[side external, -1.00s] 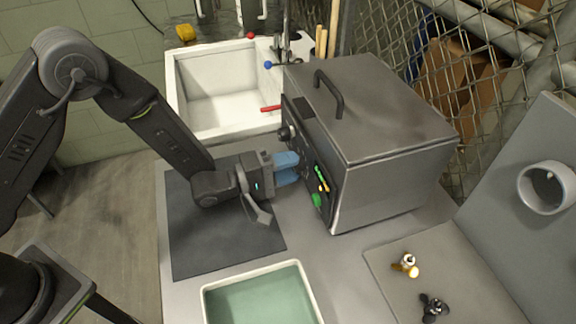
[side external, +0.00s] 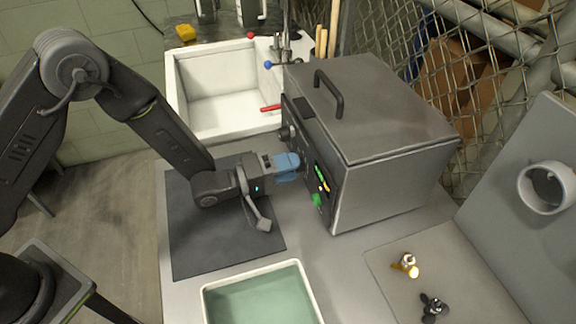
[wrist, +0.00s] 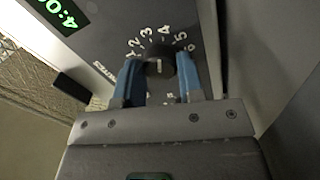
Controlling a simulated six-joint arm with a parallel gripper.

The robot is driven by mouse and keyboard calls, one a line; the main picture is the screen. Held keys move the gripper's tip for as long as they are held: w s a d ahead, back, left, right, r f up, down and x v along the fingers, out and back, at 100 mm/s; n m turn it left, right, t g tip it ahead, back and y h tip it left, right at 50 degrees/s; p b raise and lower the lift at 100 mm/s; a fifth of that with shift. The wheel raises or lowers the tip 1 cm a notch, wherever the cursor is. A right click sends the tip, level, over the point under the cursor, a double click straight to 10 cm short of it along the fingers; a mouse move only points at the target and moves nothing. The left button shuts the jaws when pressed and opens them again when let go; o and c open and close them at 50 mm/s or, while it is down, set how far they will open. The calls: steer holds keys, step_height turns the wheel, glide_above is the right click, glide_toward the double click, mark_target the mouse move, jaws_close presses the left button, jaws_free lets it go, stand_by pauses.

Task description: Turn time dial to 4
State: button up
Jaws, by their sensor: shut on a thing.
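The time dial (wrist: 160,60) is a dark round knob on the dark control panel, ringed by white numerals of which 2 to 6 can be read. A short white mark shows on the knob; which numeral it matches is hard to tell. My gripper (wrist: 159,64) is shut on the dial, with one blue finger on each side of it. In the side view my gripper (side external: 296,165) reaches the front panel of the grey metal machine (side external: 385,120), and its fingers hide the dial. A green display (wrist: 62,14) in the wrist view starts with "4:0"; the rest is cut off.
A green knob (side external: 316,200) sits low on the panel beside my gripper. A white sink (side external: 215,135) stands behind, a tray of green liquid (side external: 262,296) in front. Two small propellers (side external: 405,265) (side external: 434,308) lie at the right. A dark mat (side external: 200,255) is below my wrist.

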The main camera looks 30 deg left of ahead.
steer(key=o, duration=0.9)
steer(key=v, duration=1.4)
steer(key=shift+f, duration=0.1)
steer(key=shift+w+d, duration=0.1)
